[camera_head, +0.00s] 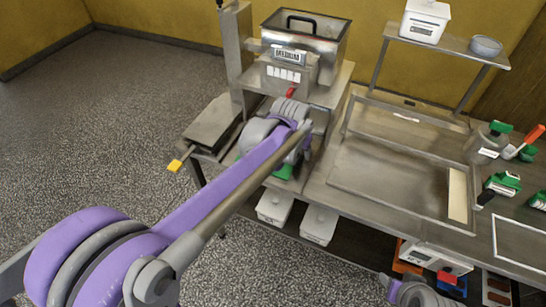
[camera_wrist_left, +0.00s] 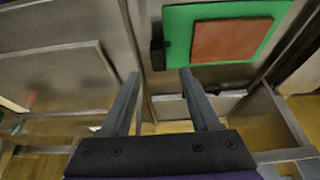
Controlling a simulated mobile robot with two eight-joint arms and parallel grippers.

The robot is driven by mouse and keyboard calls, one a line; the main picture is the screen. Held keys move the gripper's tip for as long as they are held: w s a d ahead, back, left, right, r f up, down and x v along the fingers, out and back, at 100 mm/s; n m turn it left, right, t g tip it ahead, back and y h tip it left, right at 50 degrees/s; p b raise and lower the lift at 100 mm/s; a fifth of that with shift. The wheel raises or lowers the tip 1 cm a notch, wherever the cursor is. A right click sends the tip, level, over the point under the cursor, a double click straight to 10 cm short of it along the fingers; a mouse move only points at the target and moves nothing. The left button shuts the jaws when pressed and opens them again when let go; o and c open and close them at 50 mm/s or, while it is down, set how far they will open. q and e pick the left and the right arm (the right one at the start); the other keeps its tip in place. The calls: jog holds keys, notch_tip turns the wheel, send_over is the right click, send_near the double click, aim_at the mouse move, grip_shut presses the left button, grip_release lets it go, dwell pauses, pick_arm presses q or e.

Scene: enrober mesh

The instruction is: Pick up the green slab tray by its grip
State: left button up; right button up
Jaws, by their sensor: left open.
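The green slab tray (camera_wrist_left: 178,35) lies near the top of the left wrist view and carries a flat brown slab (camera_wrist_left: 232,40). Its dark grip (camera_wrist_left: 157,50) sticks out at the tray's left edge. My left gripper (camera_wrist_left: 160,73) is open and empty, its two fingers apart just below the grip and not visibly touching it. In the head view my left arm hides most of the tray; only small green patches (camera_head: 284,170) show below the wrist. My left fingers are hidden there.
A steel machine with a hopper (camera_head: 305,38) stands behind my left wrist. A steel bench (camera_head: 335,200) runs right, with a recessed panel (camera_head: 385,180) and green-topped containers (camera_head: 503,183). White bins (camera_head: 319,225) sit below. A yellow-handled part (camera_head: 175,165) juts out left; the floor there is clear.

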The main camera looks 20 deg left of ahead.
aim_at(299, 158)
pick_arm(q)
jog(key=x, duration=0.6)
jog(key=shift+w+d+f, duration=0.1)
jog(key=shift+w+f, duration=0.1)
jog(key=shift+f, duration=0.1)
grip_shut()
